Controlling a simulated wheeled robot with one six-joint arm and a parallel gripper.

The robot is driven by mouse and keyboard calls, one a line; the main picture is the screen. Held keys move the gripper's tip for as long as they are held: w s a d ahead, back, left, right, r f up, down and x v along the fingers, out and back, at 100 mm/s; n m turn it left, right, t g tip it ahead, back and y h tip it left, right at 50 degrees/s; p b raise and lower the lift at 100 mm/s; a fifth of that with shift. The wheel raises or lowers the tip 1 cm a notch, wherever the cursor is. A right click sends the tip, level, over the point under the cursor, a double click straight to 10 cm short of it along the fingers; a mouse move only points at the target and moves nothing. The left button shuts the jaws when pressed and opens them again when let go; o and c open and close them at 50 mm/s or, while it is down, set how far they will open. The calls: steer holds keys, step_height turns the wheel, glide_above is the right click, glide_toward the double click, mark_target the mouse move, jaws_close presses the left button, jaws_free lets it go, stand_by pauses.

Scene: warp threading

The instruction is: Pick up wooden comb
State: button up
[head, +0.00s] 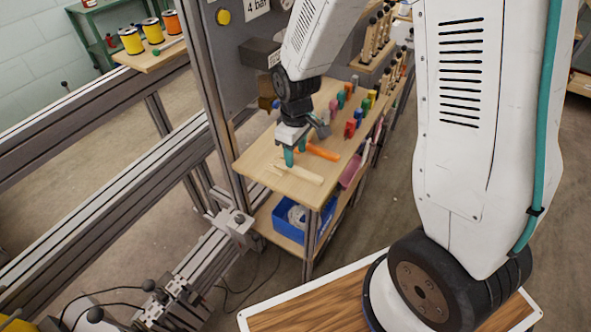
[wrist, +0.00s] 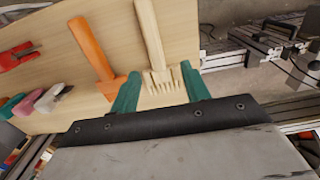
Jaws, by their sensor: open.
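The wooden comb (wrist: 150,38) is pale, with a straight handle and a toothed end. In the wrist view its teeth lie between the two green fingers of my gripper (wrist: 161,88), and the handle points away from them. My gripper is open, with a gap on each side of the teeth. In the head view the comb (head: 303,174) lies on the wooden shelf top, near its front edge. My gripper (head: 292,155) is pointing down at the comb's left end. I cannot tell from these views how high the fingertips are above the wood.
An orange tool (wrist: 93,48) lies just left of the comb; it also shows in the head view (head: 323,152). Several coloured pieces (head: 350,128) stand farther back on the shelf top (head: 254,160). A metal frame post (head: 222,120) rises close to its left side. A blue bin (head: 290,218) sits below.

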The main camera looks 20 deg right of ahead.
mark_target(297, 168)
steer(key=f, duration=0.6)
steer(key=shift+w+d+f, duration=0.15)
steer(key=shift+d, duration=0.15)
steer(key=shift+c, duration=0.3)
jaws_close()
